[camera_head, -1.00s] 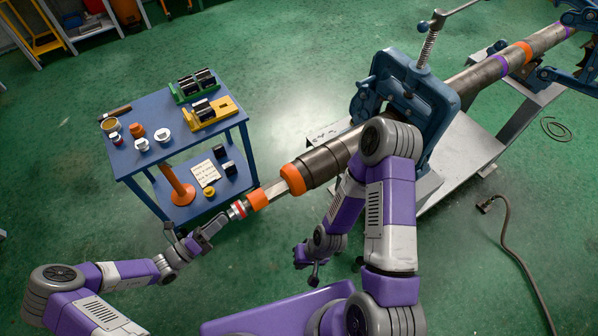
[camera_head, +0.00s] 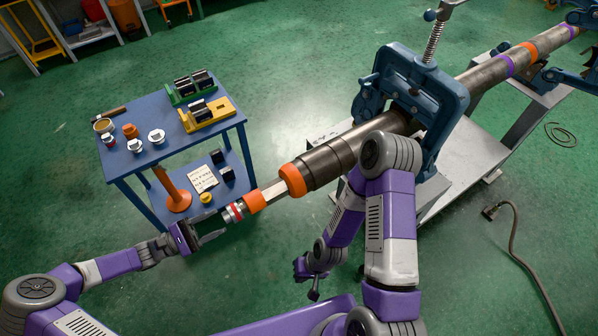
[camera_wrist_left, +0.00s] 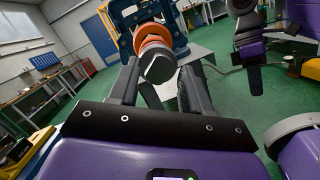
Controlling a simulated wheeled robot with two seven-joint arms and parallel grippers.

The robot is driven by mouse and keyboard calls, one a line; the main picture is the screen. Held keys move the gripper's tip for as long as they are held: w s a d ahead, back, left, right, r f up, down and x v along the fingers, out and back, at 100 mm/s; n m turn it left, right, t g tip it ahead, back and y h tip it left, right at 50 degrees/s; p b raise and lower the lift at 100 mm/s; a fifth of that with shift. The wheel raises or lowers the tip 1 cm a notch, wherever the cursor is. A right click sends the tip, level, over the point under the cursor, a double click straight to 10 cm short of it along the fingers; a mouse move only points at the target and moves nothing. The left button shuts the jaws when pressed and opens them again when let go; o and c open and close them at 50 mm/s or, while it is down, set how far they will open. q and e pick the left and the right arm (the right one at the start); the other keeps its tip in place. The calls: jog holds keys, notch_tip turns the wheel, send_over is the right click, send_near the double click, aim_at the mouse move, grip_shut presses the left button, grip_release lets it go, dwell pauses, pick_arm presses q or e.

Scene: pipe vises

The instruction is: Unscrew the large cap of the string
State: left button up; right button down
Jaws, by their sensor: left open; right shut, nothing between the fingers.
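The string (camera_head: 324,163) is a long grey pipe string clamped in a blue vise. Its near end carries an orange ring (camera_head: 293,180), a bright bar (camera_head: 273,192), a second orange ring (camera_head: 251,203) and a small red-and-white end piece (camera_head: 233,212). I cannot tell which part is the large cap. My left gripper (camera_head: 211,232) is open and empty, just short of this end piece. In the left wrist view, the grey end face (camera_wrist_left: 158,68) lies between the tips of my left fingers. My right gripper (camera_head: 313,287) hangs shut and empty below the string.
A blue vise (camera_head: 447,88) holds the string over a grey stand (camera_head: 462,160). A blue cart (camera_head: 160,110) at left holds small caps, a hammer and green and yellow holders. A cable (camera_head: 510,250) lies on the green floor at right.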

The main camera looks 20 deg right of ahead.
pick_arm(q)
jog(key=m, duration=0.3)
jog(key=shift+m+g+y, duration=0.3)
jog(key=shift+m+g, duration=0.1)
jog(key=shift+w+d, duration=0.2)
jog(key=shift+d, duration=0.35)
jog(key=shift+w+d, duration=0.15)
jog(key=shift+d, duration=0.35)
